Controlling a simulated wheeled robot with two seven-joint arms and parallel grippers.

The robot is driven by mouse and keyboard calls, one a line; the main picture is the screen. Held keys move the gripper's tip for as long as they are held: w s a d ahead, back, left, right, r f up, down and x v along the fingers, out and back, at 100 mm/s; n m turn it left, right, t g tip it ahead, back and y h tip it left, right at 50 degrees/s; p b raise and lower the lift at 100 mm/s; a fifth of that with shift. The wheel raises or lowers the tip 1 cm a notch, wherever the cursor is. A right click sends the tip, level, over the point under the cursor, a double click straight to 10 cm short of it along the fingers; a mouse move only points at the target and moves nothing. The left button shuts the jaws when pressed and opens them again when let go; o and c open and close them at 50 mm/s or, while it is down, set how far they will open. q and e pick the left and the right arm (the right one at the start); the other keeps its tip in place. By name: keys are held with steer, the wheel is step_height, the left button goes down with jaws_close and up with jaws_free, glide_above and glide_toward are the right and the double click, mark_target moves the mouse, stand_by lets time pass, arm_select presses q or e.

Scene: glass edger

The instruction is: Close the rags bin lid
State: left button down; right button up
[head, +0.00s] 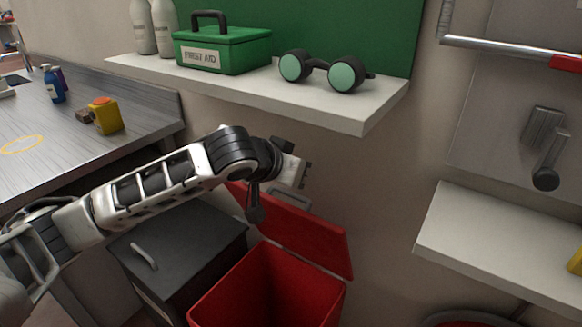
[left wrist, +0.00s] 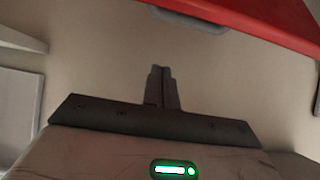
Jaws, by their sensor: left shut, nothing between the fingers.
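The red bin (head: 262,290) stands on the floor at the bottom centre of the head view, its mouth open. Its red lid (head: 312,238) is raised and tilted back towards the wall, with a grey handle (head: 291,199) at its upper edge. My left gripper (head: 304,174) is just above that edge, near the wall, shut and empty. In the left wrist view the shut fingers (left wrist: 161,72) point at the bare wall. The lid (left wrist: 275,22) and its handle (left wrist: 190,19) cross the top of that view, apart from the fingers. My right gripper is not seen.
A dark grey cabinet (head: 185,250) stands left of the bin. A white shelf (head: 340,115) with a green first aid box (head: 222,50) and goggles (head: 325,70) hangs above my left gripper. Another white shelf (head: 500,245) is at right, above a partly seen red rim (head: 470,315).

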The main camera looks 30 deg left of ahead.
mark_target(300, 198)
arm_select(q)
steer(key=w+f, duration=0.1)
steer(key=f, duration=0.1)
steer(key=w+f, duration=0.2)
steer(key=f, duration=0.1)
steer(key=shift+d+f, duration=0.2)
steer(key=shift+f, duration=0.15)
steer(key=shift+s+f, duration=0.3)
steer(key=shift+s, duration=0.1)
